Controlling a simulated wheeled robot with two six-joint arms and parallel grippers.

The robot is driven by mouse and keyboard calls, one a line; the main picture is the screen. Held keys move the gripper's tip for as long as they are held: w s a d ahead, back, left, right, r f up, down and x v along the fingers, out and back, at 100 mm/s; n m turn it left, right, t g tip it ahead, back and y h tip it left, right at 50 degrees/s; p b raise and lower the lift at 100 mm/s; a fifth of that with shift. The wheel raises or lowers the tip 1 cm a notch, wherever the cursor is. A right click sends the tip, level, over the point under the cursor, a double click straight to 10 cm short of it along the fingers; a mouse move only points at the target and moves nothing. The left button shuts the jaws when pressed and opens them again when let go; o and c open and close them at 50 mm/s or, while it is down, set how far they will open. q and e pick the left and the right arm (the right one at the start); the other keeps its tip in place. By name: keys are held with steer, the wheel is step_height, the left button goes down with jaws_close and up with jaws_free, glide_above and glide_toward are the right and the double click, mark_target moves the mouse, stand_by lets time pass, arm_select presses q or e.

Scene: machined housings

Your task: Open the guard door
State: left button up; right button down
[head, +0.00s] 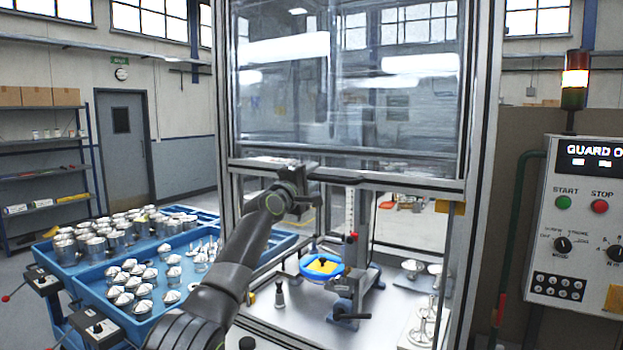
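The guard door (390,120) is a clear panel in a grey metal frame, above the machine's work table (300,325). Its bottom rail (400,181) sits well above the table, with an open gap below it. My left arm reaches up from the bottom of the picture. My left gripper (305,192) is at the left part of the bottom rail, touching or very close to it. Its fingers are dark and partly hidden, so I cannot tell whether they grip anything. My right gripper is not in view.
Below the door are a blue ring-shaped fixture (321,266) and metal parts (420,330). Blue trays (95,285) of housings stand at left. A control panel (580,220) with START and STOP buttons and a signal light (575,80) are at right.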

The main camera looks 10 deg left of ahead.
arm_select(q)
steer(key=shift+f, duration=0.1)
steer(key=b+v, duration=0.7)
steer(key=v, duration=1)
steer(key=shift+s, duration=0.25)
